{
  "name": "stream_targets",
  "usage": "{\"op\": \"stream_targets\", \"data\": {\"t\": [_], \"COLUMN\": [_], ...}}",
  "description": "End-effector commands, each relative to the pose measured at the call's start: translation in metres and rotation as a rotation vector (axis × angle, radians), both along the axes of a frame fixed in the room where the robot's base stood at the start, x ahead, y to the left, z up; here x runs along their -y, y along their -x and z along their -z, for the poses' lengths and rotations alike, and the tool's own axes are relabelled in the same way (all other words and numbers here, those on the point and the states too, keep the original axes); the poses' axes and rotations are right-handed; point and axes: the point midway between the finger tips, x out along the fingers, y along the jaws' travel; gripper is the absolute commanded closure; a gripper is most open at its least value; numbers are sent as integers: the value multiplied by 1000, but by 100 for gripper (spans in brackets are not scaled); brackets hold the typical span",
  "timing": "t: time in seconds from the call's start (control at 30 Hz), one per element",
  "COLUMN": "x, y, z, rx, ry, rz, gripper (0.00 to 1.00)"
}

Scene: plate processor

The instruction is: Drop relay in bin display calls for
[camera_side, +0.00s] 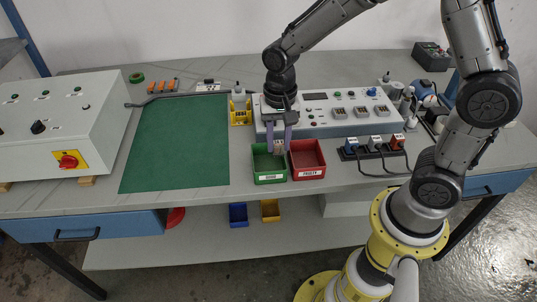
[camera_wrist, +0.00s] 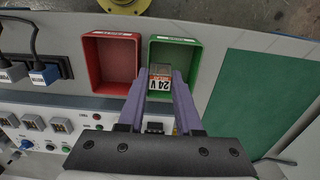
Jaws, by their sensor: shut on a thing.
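My gripper (camera_side: 279,146) is shut on a relay (camera_side: 279,147), held between its two purple fingers. In the wrist view the relay (camera_wrist: 160,84) shows a pale label reading "24 V" with an orange patch, between the fingertips (camera_wrist: 160,80). A green bin (camera_side: 270,178) stands at the bench front, with a red bin (camera_side: 308,173) right beside it. In the side view the relay is near the green bin's back right corner, close to the red bin; its exact height is unclear. In the wrist view it overlaps the green bin (camera_wrist: 196,62). The panel's small display (camera_side: 316,96) is dark and unreadable here.
A long white test panel (camera_side: 335,125) with several sockets and knobs stands behind the bins. A strip with several plugs (camera_side: 373,150) lies right of the red bin. A green mat (camera_side: 175,150) lies clear to the left. A grey cabinet (camera_side: 60,125) stands far left.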

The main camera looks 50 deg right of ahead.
Motion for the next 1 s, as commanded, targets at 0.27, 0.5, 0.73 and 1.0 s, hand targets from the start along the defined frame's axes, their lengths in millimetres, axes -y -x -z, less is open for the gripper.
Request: {"op": "stream_targets", "data": {"t": [0.27,0.5,0.73,1.0], "x": [-2,-3,-3,-3], "y": [-23,-27,-29,-28], "z": [26,49,64,67], "rx": [1,-3,3,1], "ry": [0,0,0,0], "rz": [0,0,0,0], "gripper": [100,100,100,100]}}
